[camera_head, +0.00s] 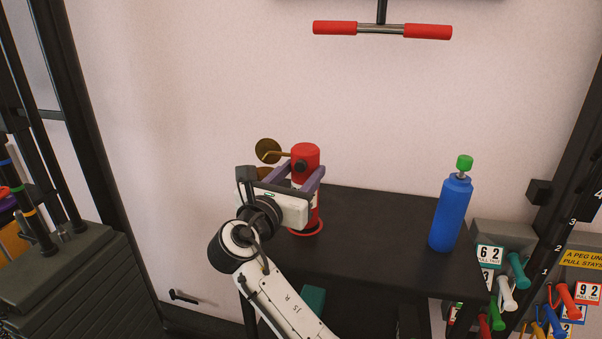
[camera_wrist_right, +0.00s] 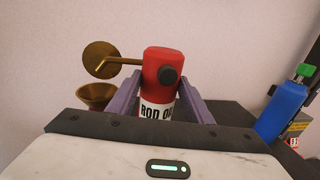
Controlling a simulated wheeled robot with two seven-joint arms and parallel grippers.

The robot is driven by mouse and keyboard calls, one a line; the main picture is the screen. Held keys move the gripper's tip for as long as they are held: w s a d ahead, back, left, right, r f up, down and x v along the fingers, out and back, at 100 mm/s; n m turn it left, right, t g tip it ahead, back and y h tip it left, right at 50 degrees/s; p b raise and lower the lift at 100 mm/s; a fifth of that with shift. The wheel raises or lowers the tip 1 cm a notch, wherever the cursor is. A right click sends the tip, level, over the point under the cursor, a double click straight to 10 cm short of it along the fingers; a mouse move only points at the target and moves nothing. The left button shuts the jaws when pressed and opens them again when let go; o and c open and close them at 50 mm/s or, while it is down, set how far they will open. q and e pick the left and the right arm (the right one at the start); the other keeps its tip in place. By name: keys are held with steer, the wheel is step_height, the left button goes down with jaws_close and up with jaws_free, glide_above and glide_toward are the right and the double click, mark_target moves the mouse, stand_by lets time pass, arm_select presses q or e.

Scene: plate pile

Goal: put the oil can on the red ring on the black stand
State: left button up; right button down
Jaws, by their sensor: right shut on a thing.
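The red oil can (camera_head: 306,158) with a white label stands upright at the left part of the black stand (camera_head: 365,235). The red ring (camera_head: 316,228) shows at the can's foot on the stand top; the can's base appears over it, but my gripper hides part of the contact. My right gripper (camera_head: 306,184) is shut on the can, its purple fingers on both sides. In the right wrist view the can (camera_wrist_right: 164,68) sits between the fingers, its label partly hidden by the gripper body. My left gripper is not in view.
A blue bottle with a green cap (camera_head: 451,212) stands at the stand's right end. Coloured dumbbell-like handles (camera_head: 519,272) hang at the right. The stand's middle is clear.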

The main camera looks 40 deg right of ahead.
steer(key=c, duration=0.9)
jaws_free()
steer(key=shift+f, duration=0.15)
steer(key=shift+a+r, duration=0.2)
steer(key=v, duration=1.1)
steer(key=shift+s+a+p, duration=0.25)
steer(key=shift+s+p, duration=0.05)
steer(key=shift+s, duration=0.05)
